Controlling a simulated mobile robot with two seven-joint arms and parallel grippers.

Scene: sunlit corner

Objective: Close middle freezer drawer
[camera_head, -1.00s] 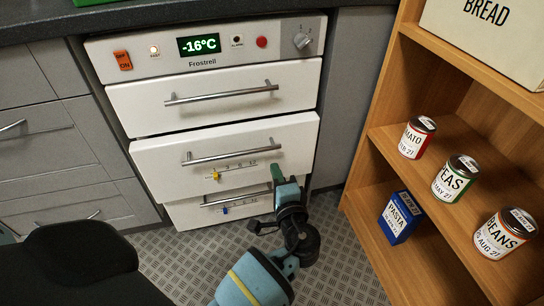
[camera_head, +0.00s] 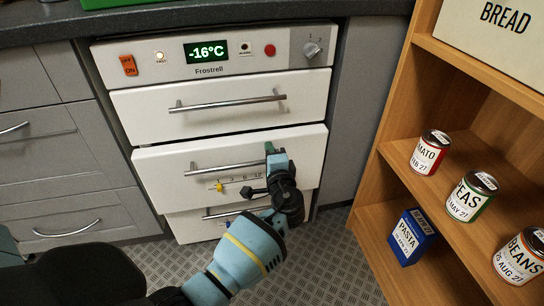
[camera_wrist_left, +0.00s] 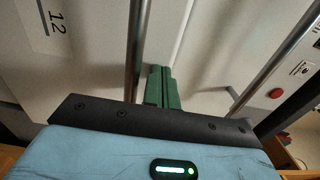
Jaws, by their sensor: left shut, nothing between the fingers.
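The white freezer (camera_head: 212,71) has three drawers. The middle drawer (camera_head: 160,172) stands out a little from the top drawer (camera_head: 145,122) and overhangs the bottom drawer (camera_head: 185,229). The middle drawer's bar handle (camera_head: 215,169) also shows at left in the left wrist view (camera_wrist_left: 137,50). My left gripper (camera_head: 269,148) is shut and empty, its green fingertips at the middle drawer's front, just above the handle's right end. In the left wrist view the fingers (camera_wrist_left: 162,88) are together beside that handle; I cannot tell whether they touch the front. My right gripper is not in view.
A wooden shelf (camera_head: 392,152) with cans and a blue pasta box (camera_head: 411,238) stands at right. Grey cabinets (camera_head: 50,150) stand at left. Metal floor (camera_head: 335,265) is clear at lower right.

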